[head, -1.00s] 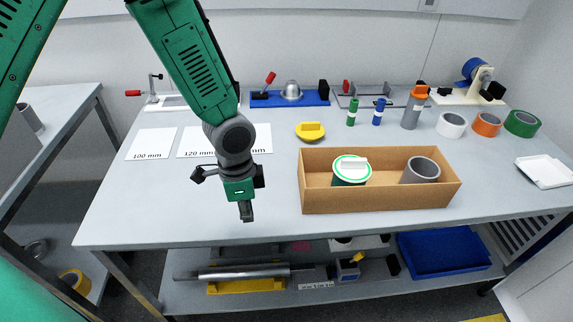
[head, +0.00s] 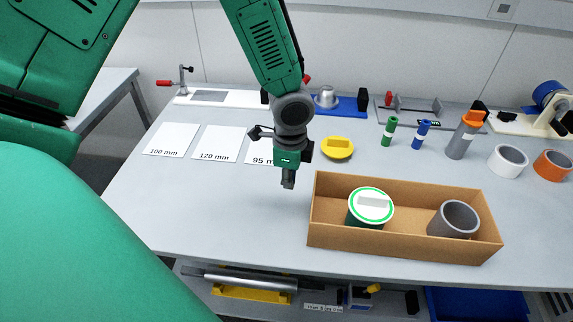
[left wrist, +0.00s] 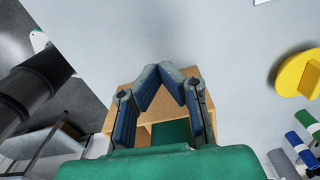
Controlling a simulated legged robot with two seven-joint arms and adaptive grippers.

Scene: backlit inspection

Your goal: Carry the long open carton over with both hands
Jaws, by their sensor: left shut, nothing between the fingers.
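The long open carton (head: 400,249), brown cardboard, stands upright on the grey table toward the right in the head view. A dark green canister with a white lid (head: 371,204) stands in its left half and a grey hollow cylinder (head: 455,218) in its right half. My left gripper (head: 288,182) points down just beside the carton's left end, apart from it in the head view. It is shut and empty. In the left wrist view, its fingers (left wrist: 161,72) meet in front of part of the carton (left wrist: 122,77). My right gripper is out of view.
A yellow lidded disc (head: 337,149) lies behind the carton. Green (head: 389,132) and blue (head: 421,135) markers, an orange-capped grey bottle (head: 463,136) and tape rolls (head: 508,162) stand at the back right. Label cards (head: 218,144) lie left.

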